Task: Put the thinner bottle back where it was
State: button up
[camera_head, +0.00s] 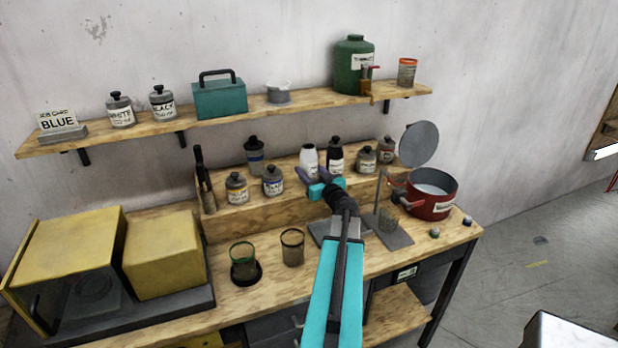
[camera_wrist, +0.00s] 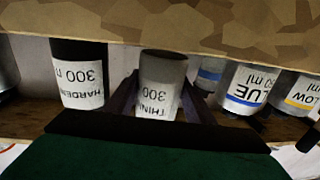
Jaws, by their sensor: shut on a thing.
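The thinner bottle is the white bottle (camera_head: 309,157) at the raised wooden step, left of the dark-topped hardener bottle (camera_head: 336,153). My gripper (camera_head: 315,177) reaches it from the front and is shut on it. In the wrist view, where labels are upside down, the thinner bottle (camera_wrist: 160,85) stands between my two dark fingers. The hardener bottle (camera_wrist: 79,78) is beside them, apart from the thinner bottle. The thinner bottle looks upright. I cannot tell whether its base touches the step.
On the step (camera_head: 255,210) are a blue-label jar (camera_head: 272,181), a yellow-label jar (camera_head: 236,187), and grey jars to the right. A red pot (camera_head: 433,196) with a raised lid stands right. Two glass cups (camera_head: 292,247) stand on the bench in front.

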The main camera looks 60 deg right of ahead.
jog(key=shift+w+f+b, duration=0.1)
jog(key=shift+f+b, duration=0.3)
jog(key=shift+f, duration=0.15)
jog(key=shift+a, duration=0.1)
jog(key=shift+w+a, duration=0.1)
jog(key=shift+f, duration=0.15)
jog(key=o, duration=1.5)
jog(key=shift+o, duration=0.2)
jog(key=b+v, duration=0.2)
jog(key=v, duration=1)
jog(key=shift+b, duration=0.4)
jog(key=shift+r, duration=0.2)
